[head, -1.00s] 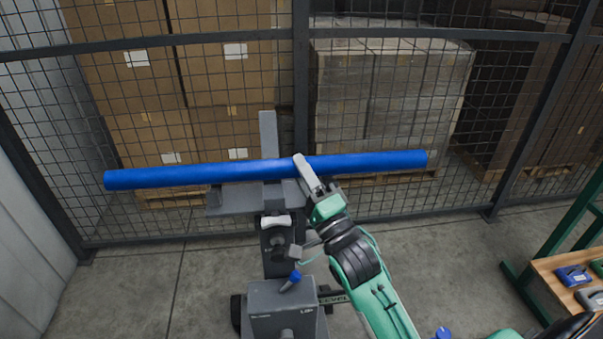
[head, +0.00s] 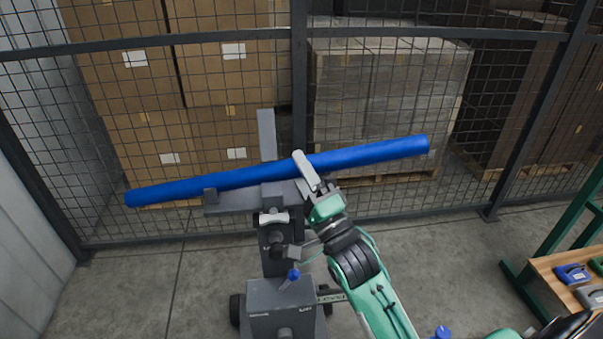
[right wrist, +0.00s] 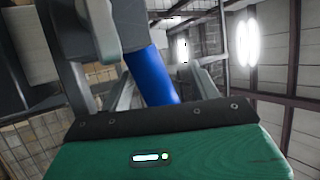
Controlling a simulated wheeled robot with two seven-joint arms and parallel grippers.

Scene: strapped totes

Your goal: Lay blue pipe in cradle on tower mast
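The long blue pipe (head: 380,152) lies across the top of the tower mast (head: 275,262) in the head view, tilted with its left end lower. The grey cradle (head: 235,201) is at the mast's top. I cannot tell whether the pipe is fully seated. My right gripper (head: 306,170) is around the pipe just right of the mast, one finger in front of it. In the right wrist view the pipe (right wrist: 150,75) runs between the fingers. My left gripper is not in view.
A wire mesh fence (head: 400,35) stands behind the mast, with stacked cartons (head: 130,95) and a wrapped pallet load (head: 390,100) beyond. A wooden-topped bench (head: 560,285) with small tools is at the right. The floor left of the mast is clear.

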